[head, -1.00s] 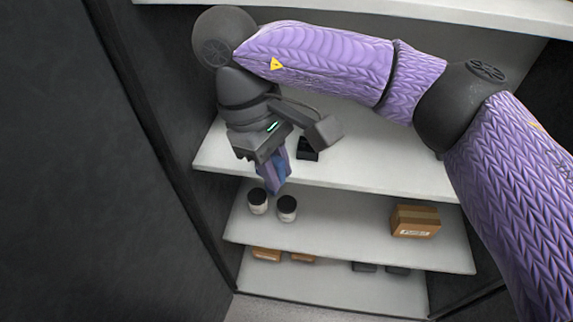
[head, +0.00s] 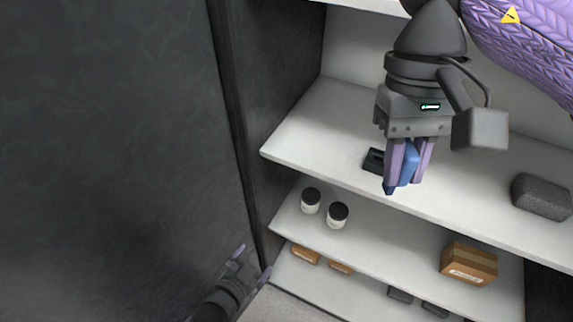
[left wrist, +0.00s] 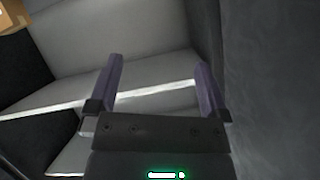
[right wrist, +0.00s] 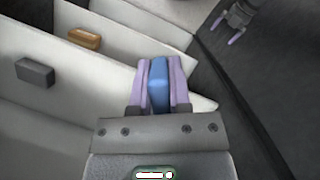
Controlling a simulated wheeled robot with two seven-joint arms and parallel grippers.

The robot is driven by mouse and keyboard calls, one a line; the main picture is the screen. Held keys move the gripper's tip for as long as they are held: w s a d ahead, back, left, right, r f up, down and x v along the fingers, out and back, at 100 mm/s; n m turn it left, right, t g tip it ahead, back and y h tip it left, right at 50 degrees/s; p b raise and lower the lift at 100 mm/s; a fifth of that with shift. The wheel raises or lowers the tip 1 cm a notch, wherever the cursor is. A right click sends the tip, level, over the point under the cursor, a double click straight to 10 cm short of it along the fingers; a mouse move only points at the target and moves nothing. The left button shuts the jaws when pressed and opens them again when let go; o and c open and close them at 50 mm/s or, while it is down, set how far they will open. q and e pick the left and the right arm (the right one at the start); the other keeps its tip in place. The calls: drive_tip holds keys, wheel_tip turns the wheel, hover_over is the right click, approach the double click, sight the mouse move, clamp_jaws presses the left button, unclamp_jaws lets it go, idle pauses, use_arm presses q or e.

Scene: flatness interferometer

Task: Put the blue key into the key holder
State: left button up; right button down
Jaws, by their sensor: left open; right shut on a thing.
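The blue key (head: 408,163) is between the purple fingers of my right gripper (head: 406,176), which is shut on it, pointing down in front of the upper shelf. The blue key also shows between the fingers in the right wrist view (right wrist: 159,86). A small black block (head: 374,160), which may be the key holder, sits on the upper shelf just behind and left of the key, partly hidden by the gripper. My left gripper (head: 254,262) is open and empty, low at the left near the dark side panel. It shows open in the left wrist view (left wrist: 158,80).
The upper shelf (head: 310,122) also holds a dark grey block (head: 541,197) at right. The shelf below holds two dark-lidded jars (head: 337,215) and a cardboard box (head: 469,263). A dark panel (head: 120,150) closes off the left side.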

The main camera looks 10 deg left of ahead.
use_arm(q)
drive_tip(key=w+d+r+m+t+h, duration=0.2)
drive_tip(key=r+m+h, duration=0.25)
drive_tip(key=r, duration=0.45)
drive_tip(key=w+d+r+m+t+h, duration=0.1)
drive_tip(key=w+r+m+h, duration=0.15)
drive_tip(key=r+m, duration=0.45)
drive_tip(key=w+d+r+m+t+h, duration=0.2)
drive_tip(key=r+h, duration=0.3)
drive_tip(key=r, duration=0.6)
drive_tip(key=s+d+r+m+g+h, duration=0.15)
drive_tip(key=s+r+m+g, duration=0.4)
drive_tip(key=m, duration=0.95)
drive_tip(key=s+d+r+m+g, duration=0.2)
drive_tip(key=s+r+m+g, duration=0.35)
drive_tip(key=m, duration=0.85)
drive_tip(key=x, duration=0.8)
drive_tip(key=r+x, duration=0.1)
drive_tip(key=x, duration=0.3)
drive_tip(key=shift+w, duration=0.4)
